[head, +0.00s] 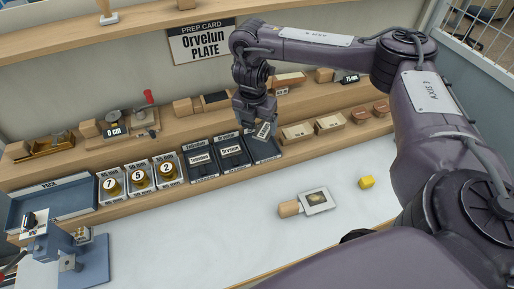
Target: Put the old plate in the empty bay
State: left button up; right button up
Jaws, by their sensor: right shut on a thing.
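My right gripper (256,115) is shut on a small plate (263,131) with a light label, too small to read. It holds the plate tilted, over or just at the rightmost dark bay (265,152). I cannot tell whether the plate touches the bay. No other plate shows in that bay, though the gripper hides its back. The middle bay (236,163) holds a plate labelled Orvelun (232,150). The left bay (205,173) holds another labelled plate (200,158). My left gripper is not in view.
A prep card (204,42) reading "Orvelun PLATE" hangs on the wall. Numbered holders (139,175) and a blue tray (55,202) stand left of the bays.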

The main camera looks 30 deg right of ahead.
notch_tip(320, 180, down, 6)
jog(key=shift+b, duration=0.8)
jog(key=shift+f, duration=0.45)
notch_tip(320, 180, down, 3)
jog(key=shift+p, duration=0.85)
jog(key=shift+f, duration=0.3)
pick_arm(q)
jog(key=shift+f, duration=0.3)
pick_arm(e)
jog(key=shift+f, duration=0.2)
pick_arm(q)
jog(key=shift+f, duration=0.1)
pick_arm(e)
jog(key=o, duration=1.1)
